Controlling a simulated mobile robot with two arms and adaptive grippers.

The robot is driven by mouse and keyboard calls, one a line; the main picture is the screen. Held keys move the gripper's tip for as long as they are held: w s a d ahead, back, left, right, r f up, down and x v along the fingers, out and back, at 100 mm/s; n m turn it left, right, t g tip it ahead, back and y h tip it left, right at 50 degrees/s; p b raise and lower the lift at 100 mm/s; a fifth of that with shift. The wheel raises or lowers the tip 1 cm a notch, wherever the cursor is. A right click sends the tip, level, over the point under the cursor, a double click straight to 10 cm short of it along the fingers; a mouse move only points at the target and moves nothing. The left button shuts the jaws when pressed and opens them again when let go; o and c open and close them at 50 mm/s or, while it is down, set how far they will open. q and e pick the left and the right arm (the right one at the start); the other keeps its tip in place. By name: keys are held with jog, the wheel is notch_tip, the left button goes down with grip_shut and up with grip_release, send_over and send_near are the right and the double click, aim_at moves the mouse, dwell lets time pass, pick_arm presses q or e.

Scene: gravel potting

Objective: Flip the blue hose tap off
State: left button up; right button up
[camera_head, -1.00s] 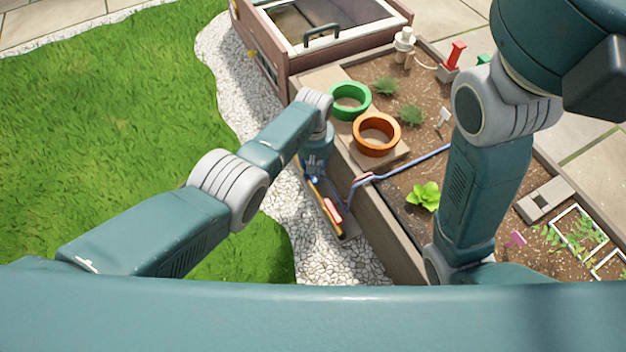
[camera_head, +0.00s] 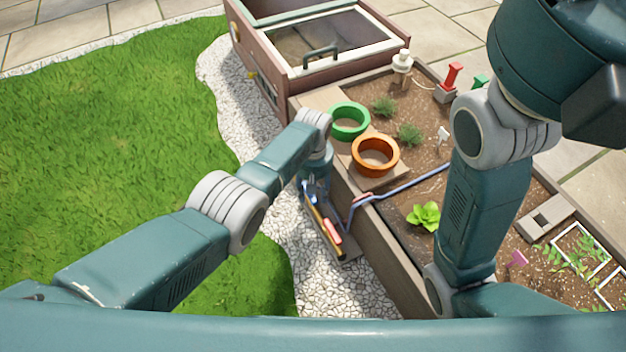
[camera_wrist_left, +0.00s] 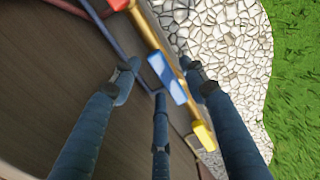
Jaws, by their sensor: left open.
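The blue hose tap lever (camera_wrist_left: 168,78) sits on a brass pipe (camera_wrist_left: 150,28) beside the raised bed. In the left wrist view it lies between the spread fingers of my left gripper (camera_wrist_left: 162,84), which is open. I cannot tell whether a finger touches it. In the head view my left gripper (camera_head: 314,188) points down at the near side of the bed, at the far end of the pipe, and partly hides the blue lever. My right arm stands at the right of the head view; its gripper is out of view.
A red tap handle (camera_head: 331,231) is farther along the same pipe. A blue hose (camera_head: 415,182) runs over the bed wall (camera_head: 385,243). Green (camera_head: 349,121) and orange (camera_head: 375,156) pots stand on the bed's corner board. White gravel (camera_head: 300,262) and grass (camera_head: 110,150) lie to the left.

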pick_arm(q)
notch_tip(320, 180, up, 12)
dwell(0.5)
jog(key=shift+f, duration=0.15)
